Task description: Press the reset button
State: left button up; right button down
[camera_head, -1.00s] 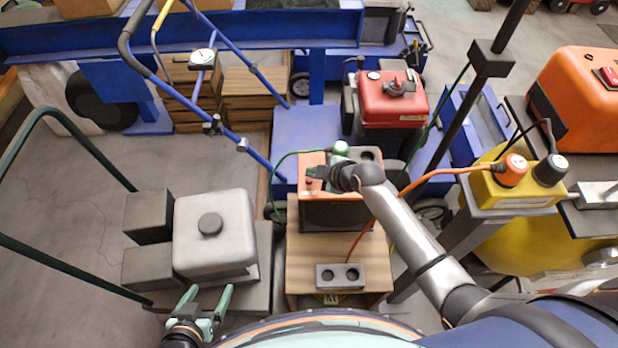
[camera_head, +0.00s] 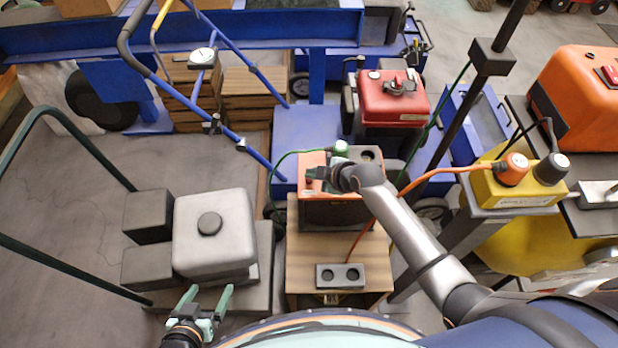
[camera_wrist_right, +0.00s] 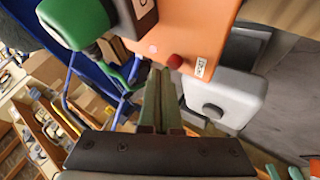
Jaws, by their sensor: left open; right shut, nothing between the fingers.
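The orange-topped box (camera_head: 313,161) stands on a wooden stand in the middle of the head view. A small red button (camera_head: 309,181) sits on its top near the left edge; it also shows in the right wrist view (camera_wrist_right: 175,61), beside a white label. My right gripper (camera_head: 315,173) is shut and empty, right by the button. In the right wrist view its pale green fingertips (camera_wrist_right: 161,72) lie just short of the button; I cannot tell whether they touch it. My left gripper (camera_head: 208,300) is open and empty, low left near the grey tank.
A green plug (camera_head: 341,148) with a green cable stands behind my right gripper. An orange cable (camera_head: 430,178) runs to the yellow box (camera_head: 512,190). A grey tank (camera_head: 214,240) stands left. A two-hole block (camera_head: 340,276) lies at the stand's front.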

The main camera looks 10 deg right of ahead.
jog(key=shift+f+b, duration=0.3)
jog(key=shift+f, duration=0.3)
dwell(0.7)
jog(key=shift+r, duration=0.1)
jog(key=shift+r+p, duration=0.8)
jog(key=shift+p, duration=0.15)
notch_tip(320, 180, up, 5)
jog(key=p, duration=0.5)
dwell(0.7)
